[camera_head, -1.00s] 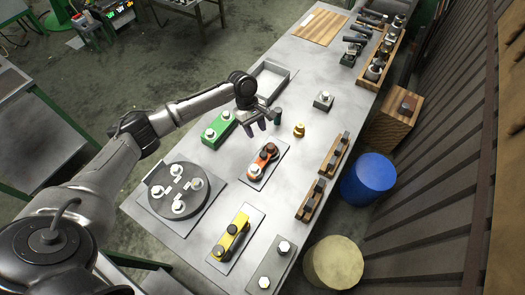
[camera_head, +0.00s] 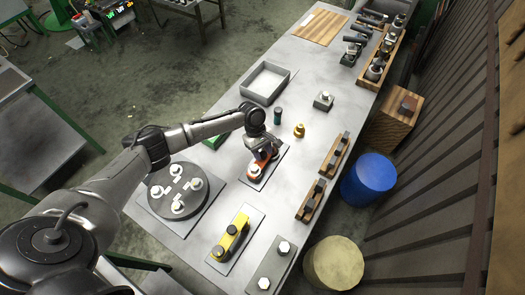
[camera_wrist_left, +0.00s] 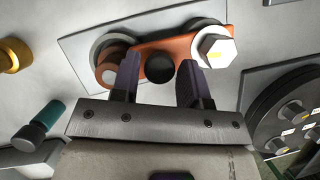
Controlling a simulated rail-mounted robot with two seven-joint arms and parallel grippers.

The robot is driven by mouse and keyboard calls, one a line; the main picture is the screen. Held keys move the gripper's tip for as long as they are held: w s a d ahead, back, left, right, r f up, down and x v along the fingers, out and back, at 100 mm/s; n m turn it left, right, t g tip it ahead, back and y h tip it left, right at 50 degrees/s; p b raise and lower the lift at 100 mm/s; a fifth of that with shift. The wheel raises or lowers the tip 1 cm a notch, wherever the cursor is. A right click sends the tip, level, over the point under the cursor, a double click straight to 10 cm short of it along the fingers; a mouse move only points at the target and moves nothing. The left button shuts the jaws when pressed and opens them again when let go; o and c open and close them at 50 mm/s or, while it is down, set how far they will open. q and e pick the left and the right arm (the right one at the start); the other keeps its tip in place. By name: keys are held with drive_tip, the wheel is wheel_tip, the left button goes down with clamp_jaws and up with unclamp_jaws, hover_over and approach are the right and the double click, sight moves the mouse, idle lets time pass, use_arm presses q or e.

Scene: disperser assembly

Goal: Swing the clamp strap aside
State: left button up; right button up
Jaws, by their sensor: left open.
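The orange clamp strap (camera_head: 256,170) lies on a small grey base plate (camera_head: 247,180) in the middle of the bench, partly hidden by my left gripper (camera_head: 263,156). My right gripper is not in view.
A yellow strap fixture (camera_head: 232,232) stands in front, and a round dark plate with white-topped bolts (camera_head: 152,190) lies to the left. A dark green cylinder (camera_head: 278,116) and a brass piece (camera_head: 299,130) stand just behind. Wooden racks (camera_head: 336,152) lie to the right.

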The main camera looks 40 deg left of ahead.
use_arm(q)
drive_tip(key=shift+c, duration=0.4)
clamp_jaws()
